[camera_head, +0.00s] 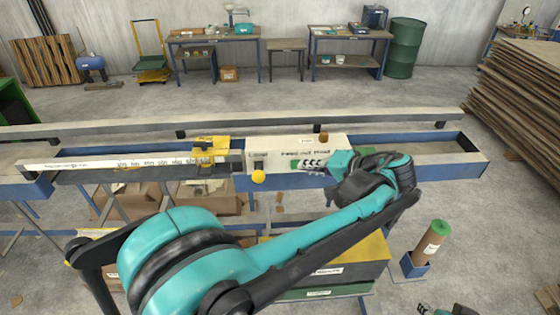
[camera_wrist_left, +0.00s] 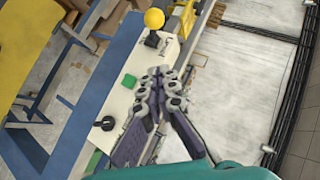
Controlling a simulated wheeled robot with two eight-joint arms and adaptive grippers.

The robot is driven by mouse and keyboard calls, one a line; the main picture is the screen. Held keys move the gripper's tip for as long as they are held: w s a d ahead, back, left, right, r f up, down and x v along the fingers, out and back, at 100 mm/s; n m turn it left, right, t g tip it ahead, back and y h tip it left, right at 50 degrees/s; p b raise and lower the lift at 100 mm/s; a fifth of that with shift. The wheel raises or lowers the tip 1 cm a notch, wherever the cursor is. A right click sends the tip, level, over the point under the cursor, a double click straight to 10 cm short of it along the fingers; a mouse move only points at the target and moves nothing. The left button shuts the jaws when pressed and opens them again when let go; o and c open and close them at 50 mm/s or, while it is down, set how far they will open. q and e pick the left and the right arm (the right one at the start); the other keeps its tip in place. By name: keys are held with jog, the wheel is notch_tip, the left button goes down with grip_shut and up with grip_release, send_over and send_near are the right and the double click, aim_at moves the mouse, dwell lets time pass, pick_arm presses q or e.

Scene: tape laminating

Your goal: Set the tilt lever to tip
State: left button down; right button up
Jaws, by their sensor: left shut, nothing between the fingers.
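A lever with a yellow ball knob (camera_head: 258,177) stands out from the front of the white control box (camera_head: 268,153). In the left wrist view the yellow ball (camera_wrist_left: 154,18) sits at the top, beside a small black base (camera_wrist_left: 152,40). I cannot read the lever's setting. My left gripper (camera_head: 312,165) is at the front of the box, to the right of the ball and apart from it. In the left wrist view its fingers (camera_wrist_left: 160,76) are closed together and empty, over the white panel near a green button (camera_wrist_left: 129,81).
A black knob (camera_wrist_left: 105,122) sits on the panel. A yellow fixture (camera_head: 210,146) stands on the long rail left of the box. A blue frame (camera_head: 440,162) extends right. A brown roll (camera_head: 432,243) stands in front at right. Stacked boards (camera_head: 525,95) fill the far right.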

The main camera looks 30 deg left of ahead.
pick_arm(q)
send_near(259, 171)
jog(key=shift+w+a+f, duration=1.55)
jog(key=shift+a+f, duration=0.4)
jog(key=shift+a, duration=0.15)
jog(key=shift+p, duration=0.35)
